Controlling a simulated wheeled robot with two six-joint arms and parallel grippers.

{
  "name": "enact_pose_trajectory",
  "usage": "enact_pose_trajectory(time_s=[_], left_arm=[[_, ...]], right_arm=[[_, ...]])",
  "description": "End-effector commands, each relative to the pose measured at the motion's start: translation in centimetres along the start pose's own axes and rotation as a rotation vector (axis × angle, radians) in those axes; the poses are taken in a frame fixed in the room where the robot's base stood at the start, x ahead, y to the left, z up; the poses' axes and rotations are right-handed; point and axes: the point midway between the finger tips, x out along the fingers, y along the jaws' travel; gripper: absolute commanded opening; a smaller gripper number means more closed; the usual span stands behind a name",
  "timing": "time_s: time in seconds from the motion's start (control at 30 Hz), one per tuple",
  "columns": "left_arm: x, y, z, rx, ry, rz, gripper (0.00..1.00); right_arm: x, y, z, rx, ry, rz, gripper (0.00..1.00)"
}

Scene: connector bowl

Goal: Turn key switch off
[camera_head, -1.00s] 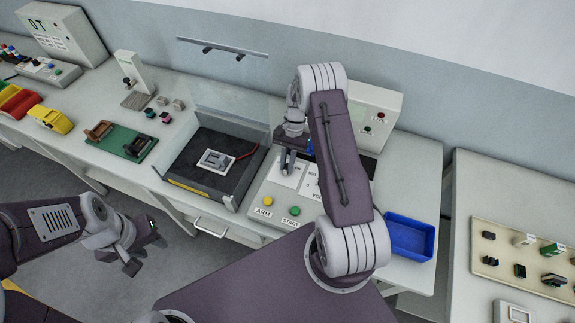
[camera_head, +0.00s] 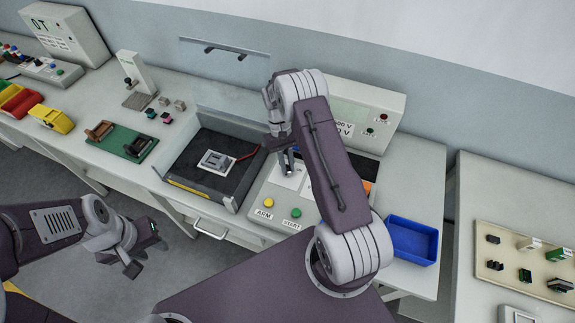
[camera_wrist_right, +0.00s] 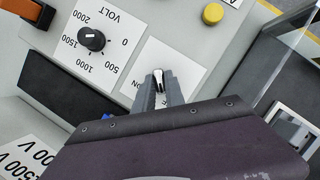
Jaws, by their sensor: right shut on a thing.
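The key switch (camera_wrist_right: 157,76) shows in the right wrist view as a small metal key on a white label, partly covered by the fingers. The end of the label's lettering reads "ON". My right gripper (camera_wrist_right: 160,92) is shut on the key. In the head view my right gripper (camera_head: 287,168) is at the white label on the grey console (camera_head: 258,224), and the key itself is hidden there. My left gripper (camera_head: 144,250) is open and empty in front of the bench, away from the console.
A black "VOLT" dial (camera_wrist_right: 91,39) and a yellow button (camera_wrist_right: 213,13) flank the key label. The console also has a green START button (camera_head: 296,213). A test bed (camera_head: 172,188) with a raised clear cover stands to the left. A blue bin (camera_head: 411,241) is right.

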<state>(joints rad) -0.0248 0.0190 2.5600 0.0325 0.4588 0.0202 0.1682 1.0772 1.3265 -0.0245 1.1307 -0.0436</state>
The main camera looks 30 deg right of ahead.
Motion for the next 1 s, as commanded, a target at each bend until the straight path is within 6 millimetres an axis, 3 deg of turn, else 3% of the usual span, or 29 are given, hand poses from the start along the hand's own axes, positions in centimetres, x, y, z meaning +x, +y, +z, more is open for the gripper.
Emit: enact_pose_trajectory(time_s=[0.63, 0.67, 0.73, 1.0], left_arm=[[0.02, 0.00, 0.00, 0.000, 0.000, 0.000, 0.36], [0.02, 0.00, 0.00, 0.000, 0.000, 0.000, 0.36], [0.02, 0.00, 0.00, 0.000, 0.000, 0.000, 0.36], [0.03, 0.00, 0.00, 0.000, 0.000, 0.000, 0.36]], right_arm=[[-0.07, 0.00, -0.07, -0.045, 0.004, 0.019, 0.00], [-0.07, 0.00, -0.07, -0.045, 0.004, 0.019, 0.17], [-0.07, -0.01, -0.07, -0.045, 0.003, 0.019, 0.36], [-0.03, -0.02, -0.03, -0.043, 0.001, 0.018, 0.36]])
